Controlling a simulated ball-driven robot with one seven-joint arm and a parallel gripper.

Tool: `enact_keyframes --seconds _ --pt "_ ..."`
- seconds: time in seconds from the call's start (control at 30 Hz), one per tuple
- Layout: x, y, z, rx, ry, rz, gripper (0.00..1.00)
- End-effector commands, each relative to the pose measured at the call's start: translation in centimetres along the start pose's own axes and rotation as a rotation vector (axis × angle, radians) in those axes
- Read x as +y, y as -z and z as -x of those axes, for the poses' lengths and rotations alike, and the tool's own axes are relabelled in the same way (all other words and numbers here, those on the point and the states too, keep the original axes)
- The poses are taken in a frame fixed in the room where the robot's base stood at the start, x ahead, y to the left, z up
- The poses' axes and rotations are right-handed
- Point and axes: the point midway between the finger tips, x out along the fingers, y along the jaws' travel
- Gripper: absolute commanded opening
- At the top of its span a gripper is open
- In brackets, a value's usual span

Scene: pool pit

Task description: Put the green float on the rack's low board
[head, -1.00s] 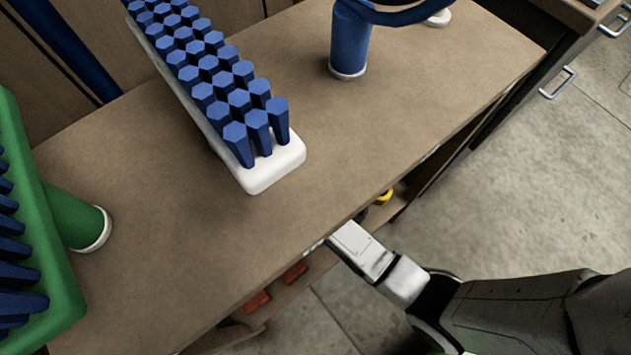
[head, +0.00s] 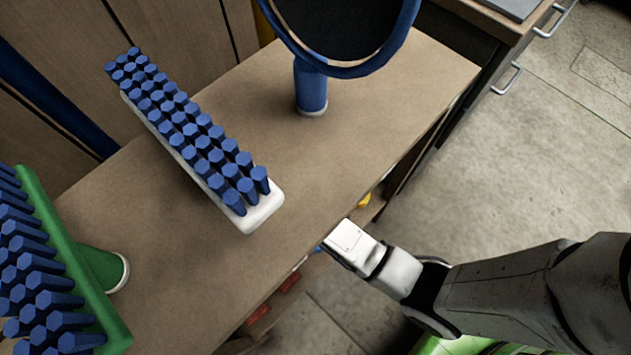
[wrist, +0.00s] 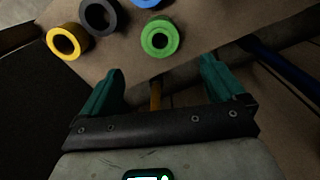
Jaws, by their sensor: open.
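The green float (wrist: 160,37) is a thick ring lying on a brown board (wrist: 195,28) in the wrist view. My gripper (wrist: 160,78) is open, with its teal fingers apart and nothing between them. The float lies ahead of the fingertips, roughly centred between them and apart from them. In the head view, the gripper's white housing (head: 350,243) is at the front edge of the rack's top board (head: 190,265); its fingers are hidden. Below the top board a lower level shows only in part; I cannot tell for certain which board holds the float.
Yellow (wrist: 67,41), dark grey (wrist: 99,16) and blue (wrist: 147,3) rings lie near the float. A white brush with blue bristles (head: 195,140), a green brush (head: 85,290) and a blue round-headed thing (head: 312,85) are on the top board. Red things (head: 258,318) show below it.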

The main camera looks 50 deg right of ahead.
Motion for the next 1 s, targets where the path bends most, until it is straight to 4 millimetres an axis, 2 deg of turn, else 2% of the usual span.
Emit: enact_keyframes --seconds 0.17,0.27,0.33,0.5,0.63,0.7,0.8,1.0 --pt "0.0 -0.2 0.1 0.0 0.003 0.003 0.96" --pt "0.4 -1.7 0.3 0.001 0.024 0.026 0.96" --pt "1.3 -3.7 0.7 0.007 0.046 0.058 0.96" --pt "6.1 -8.9 2.8 0.042 0.057 0.159 0.96" --pt "9.9 -11.6 4.8 0.072 0.028 0.23 0.96" --pt "11.2 -12.4 5.6 0.083 0.013 0.257 0.96" --pt "12.2 -12.9 6.2 0.091 0.0 0.276 0.96" --pt "12.3 -13.0 6.3 0.092 -0.002 0.279 0.96"
